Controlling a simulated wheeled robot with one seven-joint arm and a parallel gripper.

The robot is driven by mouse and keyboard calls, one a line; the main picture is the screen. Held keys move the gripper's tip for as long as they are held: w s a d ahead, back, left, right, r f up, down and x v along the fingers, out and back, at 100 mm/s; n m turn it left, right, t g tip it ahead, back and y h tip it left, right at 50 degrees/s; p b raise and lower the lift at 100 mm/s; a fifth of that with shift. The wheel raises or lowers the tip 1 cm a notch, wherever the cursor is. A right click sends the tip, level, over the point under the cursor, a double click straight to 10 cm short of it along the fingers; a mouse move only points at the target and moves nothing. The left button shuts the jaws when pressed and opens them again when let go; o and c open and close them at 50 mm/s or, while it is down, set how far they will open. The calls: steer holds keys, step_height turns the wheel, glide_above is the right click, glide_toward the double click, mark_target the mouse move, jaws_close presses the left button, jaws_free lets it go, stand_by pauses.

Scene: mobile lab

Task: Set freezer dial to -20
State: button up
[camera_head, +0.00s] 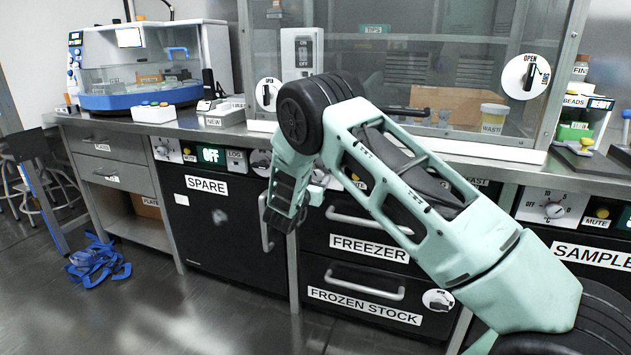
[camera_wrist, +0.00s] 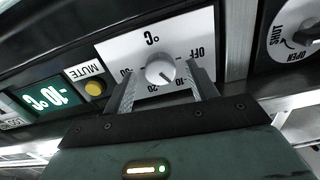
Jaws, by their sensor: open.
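The freezer dial (camera_wrist: 161,69) is a round white knob on a white scale plate, seen upside down in the wrist view. Its dark mark points toward the -10 label. The green freezer display (camera_wrist: 45,98) reads about -10 °C. My gripper (camera_wrist: 162,75) is open, with one grey finger on each side of the knob. I cannot tell whether the fingers touch it. In the head view my gripper (camera_head: 310,190) is at the panel above the freezer drawer (camera_head: 325,236), and my arm hides most of the dial and display.
A yellow MUTE button (camera_wrist: 95,88) sits beside the dial plate. An OPEN/SHUT knob (camera_wrist: 302,38) is on the other side, past a metal post. The drawer handle (camera_head: 365,222) juts out below the panel. Blue straps (camera_head: 97,262) lie on the floor at left.

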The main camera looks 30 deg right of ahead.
steer(key=shift+x, duration=0.95)
steer(key=shift+c, duration=0.3)
steer(key=c, duration=0.9)
